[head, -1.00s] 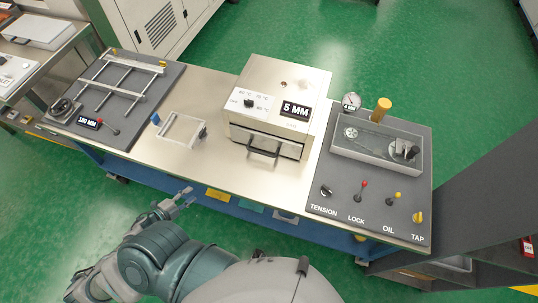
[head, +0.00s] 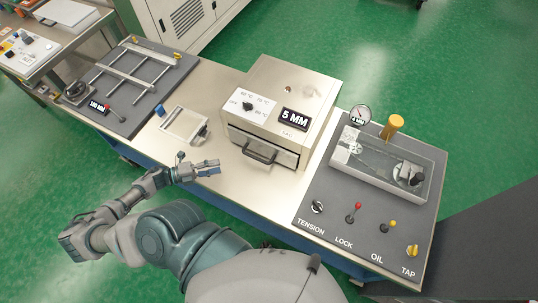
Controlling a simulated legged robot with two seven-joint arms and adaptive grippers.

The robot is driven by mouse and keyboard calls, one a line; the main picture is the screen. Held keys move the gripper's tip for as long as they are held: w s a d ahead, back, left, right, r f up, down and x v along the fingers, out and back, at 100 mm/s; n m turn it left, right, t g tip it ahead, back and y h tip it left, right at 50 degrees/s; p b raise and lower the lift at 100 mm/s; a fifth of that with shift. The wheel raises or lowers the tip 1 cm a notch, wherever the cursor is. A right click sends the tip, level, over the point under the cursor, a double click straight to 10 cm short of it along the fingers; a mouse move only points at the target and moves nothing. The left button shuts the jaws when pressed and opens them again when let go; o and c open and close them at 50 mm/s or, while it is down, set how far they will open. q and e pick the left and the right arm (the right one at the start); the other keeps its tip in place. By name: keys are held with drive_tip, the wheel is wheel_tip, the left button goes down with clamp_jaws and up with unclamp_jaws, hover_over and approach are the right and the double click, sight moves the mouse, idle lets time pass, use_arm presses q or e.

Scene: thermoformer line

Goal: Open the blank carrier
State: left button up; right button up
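The blank carrier appears to be the small pale, see-through frame (head: 184,125) lying flat on the bench, with a blue tab at its left corner and a dark latch or handle at its right side. Whether its lid is raised cannot be made out; it looks flat. My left gripper (head: 204,166) is in front of the carrier, near the bench's front edge, with its fingers spread and nothing between them. It is apart from the carrier. My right gripper is not in view.
A metal oven box (head: 290,95) marked 5 MM stands right of the carrier. A dark panel with a rail frame (head: 137,70) lies to the left. A dark console (head: 335,215) with knobs and levers is at the right. Bare bench surface surrounds the carrier.

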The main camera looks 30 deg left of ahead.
use_arm(q)
approach(257, 158)
drive_tip(key=shift+w+d+f, duration=0.15)
drive_tip(key=shift+w+f, duration=0.25)
drive_tip(key=x, duration=0.8)
drive_tip(key=shift+d, duration=0.4)
drive_tip(key=shift+w+d+f, duration=0.1)
drive_tip(key=shift+w+d, duration=0.2)
drive_tip(key=shift+w, duration=0.05)
drive_tip(key=shift+a+f, duration=0.1)
drive_tip(key=shift+a, duration=0.15)
clamp_jaws()
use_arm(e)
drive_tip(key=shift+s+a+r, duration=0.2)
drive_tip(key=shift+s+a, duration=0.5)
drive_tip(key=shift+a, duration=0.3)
